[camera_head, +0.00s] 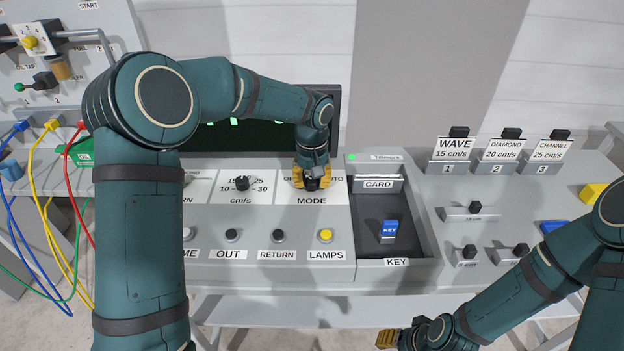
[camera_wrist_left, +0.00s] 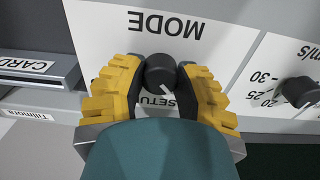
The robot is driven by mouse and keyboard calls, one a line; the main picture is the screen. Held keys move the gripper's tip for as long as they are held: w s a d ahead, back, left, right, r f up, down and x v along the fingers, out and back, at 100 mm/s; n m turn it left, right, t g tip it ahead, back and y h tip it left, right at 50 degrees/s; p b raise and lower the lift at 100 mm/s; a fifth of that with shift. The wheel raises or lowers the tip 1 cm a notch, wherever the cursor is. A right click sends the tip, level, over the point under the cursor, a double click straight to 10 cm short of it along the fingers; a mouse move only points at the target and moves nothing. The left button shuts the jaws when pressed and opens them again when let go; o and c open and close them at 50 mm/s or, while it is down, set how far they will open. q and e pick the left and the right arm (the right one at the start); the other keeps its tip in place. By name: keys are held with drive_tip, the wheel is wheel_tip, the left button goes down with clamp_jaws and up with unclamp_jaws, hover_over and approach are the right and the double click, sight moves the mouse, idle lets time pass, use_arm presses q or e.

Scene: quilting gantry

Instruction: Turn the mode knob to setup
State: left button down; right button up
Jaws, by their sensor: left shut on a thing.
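The black mode knob (camera_head: 312,184) is on the white panel above the MODE label in the head view. My left gripper (camera_head: 312,178) reaches down over it with yellow fingers. In the left wrist view the knob (camera_wrist_left: 160,72) sits between the two fingertips (camera_wrist_left: 160,82), which are shut on it. Its white pointer line points down and slightly right, near the partly hidden SETUP label (camera_wrist_left: 158,101). In the head view my gripper covers that label. My right gripper (camera_head: 390,338) is low at the bottom edge, away from the panel; its jaw opening is unclear.
A black speed knob (camera_head: 242,183) stands left of the mode knob. The yellow LAMPS button (camera_head: 325,236) and RETURN button (camera_head: 279,236) are below. A dark tray (camera_head: 405,250) with a blue key (camera_head: 389,230) lies to the right, with the CARD slot (camera_head: 378,184) behind.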

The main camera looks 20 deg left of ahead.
use_arm(q)
drive_tip(key=shift+m+p, duration=0.65)
drive_tip(key=shift+m, duration=0.35)
drive_tip(key=m+p, duration=0.1)
drive_tip(key=m, duration=0.2)
drive_tip(key=shift+p, duration=0.3)
drive_tip(key=shift+m+p, duration=0.65)
drive_tip(key=shift+m, duration=1.05)
drive_tip(key=c, duration=0.6)
unclamp_jaws()
